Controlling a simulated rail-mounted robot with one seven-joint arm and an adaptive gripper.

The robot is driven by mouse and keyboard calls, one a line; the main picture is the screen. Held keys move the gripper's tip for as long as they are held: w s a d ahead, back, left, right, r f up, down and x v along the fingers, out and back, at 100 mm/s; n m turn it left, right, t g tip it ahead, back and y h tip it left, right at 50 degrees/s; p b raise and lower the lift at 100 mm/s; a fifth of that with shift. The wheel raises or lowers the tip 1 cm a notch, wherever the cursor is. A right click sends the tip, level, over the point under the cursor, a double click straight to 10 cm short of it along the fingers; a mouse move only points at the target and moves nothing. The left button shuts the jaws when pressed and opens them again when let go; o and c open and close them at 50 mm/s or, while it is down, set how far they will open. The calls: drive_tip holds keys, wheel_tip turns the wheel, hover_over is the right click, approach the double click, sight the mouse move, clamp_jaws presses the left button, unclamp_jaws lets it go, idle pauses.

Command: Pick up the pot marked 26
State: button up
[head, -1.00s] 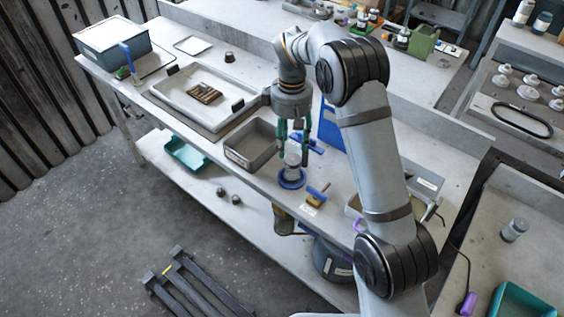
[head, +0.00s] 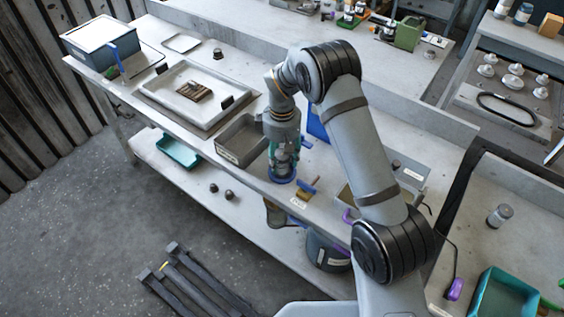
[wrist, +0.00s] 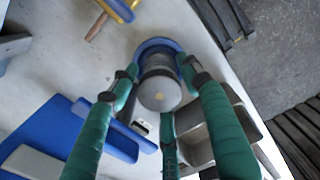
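A small pot with a round grey lid (wrist: 160,92) stands in a blue ring (wrist: 160,44) on the bench. In the head view the blue ring (head: 281,177) shows near the bench's front edge, and the pot is mostly hidden by my fingers. I cannot read a number on the pot. My gripper (wrist: 162,80) has green fingers, which also show in the head view (head: 284,160). They are down around the pot, on several sides of it. Narrow gaps seem to show between fingertips and pot, so the gripper looks open. I see no clear contact.
A grey bin (head: 243,140) stands close left of the gripper. A wooden-handled brush (head: 306,190) lies close on the right. A blue panel (head: 317,122) stands behind. A white tray (head: 196,95) lies farther left. Another small pot (head: 499,215) stands on the right-hand table.

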drive_tip(key=shift+c, duration=1.2)
drive_tip(key=c, duration=0.8)
drive_tip(key=shift+c, duration=0.2)
